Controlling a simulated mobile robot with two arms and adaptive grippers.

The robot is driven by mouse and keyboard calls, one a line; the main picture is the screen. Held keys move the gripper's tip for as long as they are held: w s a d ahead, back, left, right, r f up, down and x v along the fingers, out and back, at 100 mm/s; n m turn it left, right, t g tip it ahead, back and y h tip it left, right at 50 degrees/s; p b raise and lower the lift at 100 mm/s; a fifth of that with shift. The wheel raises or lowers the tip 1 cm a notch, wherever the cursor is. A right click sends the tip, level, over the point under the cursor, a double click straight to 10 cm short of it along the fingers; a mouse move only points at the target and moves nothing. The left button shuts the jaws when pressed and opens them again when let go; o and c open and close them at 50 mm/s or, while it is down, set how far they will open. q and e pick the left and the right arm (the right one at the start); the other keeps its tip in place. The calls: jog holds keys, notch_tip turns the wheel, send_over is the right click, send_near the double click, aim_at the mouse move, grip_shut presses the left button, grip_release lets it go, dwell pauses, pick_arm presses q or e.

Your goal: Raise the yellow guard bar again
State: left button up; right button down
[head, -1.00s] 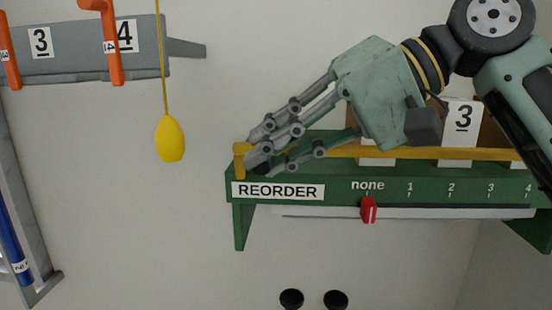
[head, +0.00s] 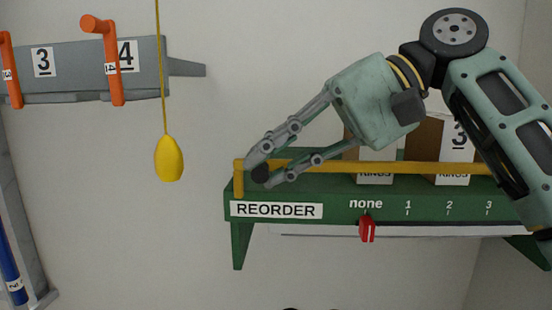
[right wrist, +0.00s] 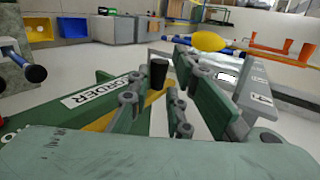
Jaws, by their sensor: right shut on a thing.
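The yellow guard bar (head: 405,168) runs level along the front of the green shelf (head: 232,230), past the boxes on it. Its left end meets a yellow upright (head: 238,180) at the shelf's left corner. My right gripper (head: 262,170) is at this left end, shut on a black grip, part of which shows between the fingertips. In the right wrist view the black grip (right wrist: 158,72) stands at the end of the yellow bar (right wrist: 102,122), beside my fingers. My left gripper is not in view.
Boxes (head: 455,150) stand behind the bar. A red slider (head: 367,229) is under "none" on the shelf scale. A yellow pull weight (head: 169,158) hangs from a cord to the left, near a grey rack (head: 75,65) with orange handles. The wall between is clear.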

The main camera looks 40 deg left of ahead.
jog(key=c, duration=2)
grip_release()
jog(key=shift+f, duration=0.35)
jog(key=shift+c, duration=0.2)
jog(key=o, duration=0.3)
jog(key=shift+w+d, duration=0.1)
jog(key=shift+d, duration=0.05)
jog(key=shift+w+r, duration=0.1)
jog(key=shift+r, duration=0.05)
jog(key=v, duration=0.7)
jog(key=shift+r, duration=0.25)
